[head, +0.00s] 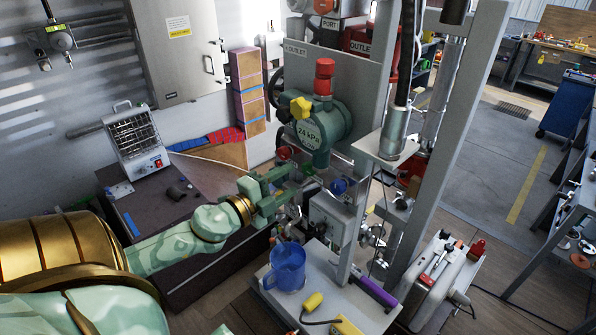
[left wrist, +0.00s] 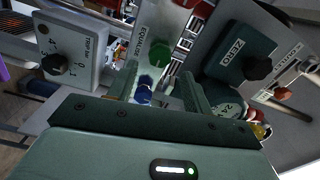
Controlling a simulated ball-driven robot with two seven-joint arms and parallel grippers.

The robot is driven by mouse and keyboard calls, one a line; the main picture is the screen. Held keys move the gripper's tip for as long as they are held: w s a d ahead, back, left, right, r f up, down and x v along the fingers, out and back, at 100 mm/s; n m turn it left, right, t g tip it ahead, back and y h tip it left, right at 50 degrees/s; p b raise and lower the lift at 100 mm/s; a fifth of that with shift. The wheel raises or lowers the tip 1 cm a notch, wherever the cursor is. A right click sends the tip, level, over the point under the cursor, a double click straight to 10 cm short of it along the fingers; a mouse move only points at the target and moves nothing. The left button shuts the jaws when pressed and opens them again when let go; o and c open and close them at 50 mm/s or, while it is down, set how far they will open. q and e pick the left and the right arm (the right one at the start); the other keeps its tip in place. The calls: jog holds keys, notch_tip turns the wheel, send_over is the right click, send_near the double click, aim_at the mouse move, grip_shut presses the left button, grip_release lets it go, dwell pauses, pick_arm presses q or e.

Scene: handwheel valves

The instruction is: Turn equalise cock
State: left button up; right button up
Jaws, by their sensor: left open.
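A pale plate lettered EQUALISE (left wrist: 140,42) shows in the left wrist view. A green knob (left wrist: 160,52) and a blue knob (left wrist: 143,88) sit near it; I cannot tell which one the label names. In the head view a blue knob (head: 338,186) stands just right of my left gripper (head: 291,184), below the green 24 kPa regulator (head: 318,130). My left gripper is open, and in the left wrist view its fingers (left wrist: 157,76) stand either side of the knobs, with no clear contact.
A grey upright post (head: 450,150) stands right of the knobs. A blue mug (head: 287,266) stands on the grey shelf below. A ZERO box (left wrist: 240,55) and a white dial box (left wrist: 72,55) flank the knobs in the left wrist view. A heater (head: 135,140) stands left.

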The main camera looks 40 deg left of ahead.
aim_at(306, 171)
pick_arm(q)
jog(key=shift+w+d+p, duration=0.15)
jog(key=shift+w+p, duration=0.05)
jog(key=shift+w, duration=1.05)
jog(key=shift+w+d+p, duration=0.1)
jog(key=shift+w+p, duration=0.1)
jog(key=shift+w, duration=1)
jog(key=c, duration=0.7)
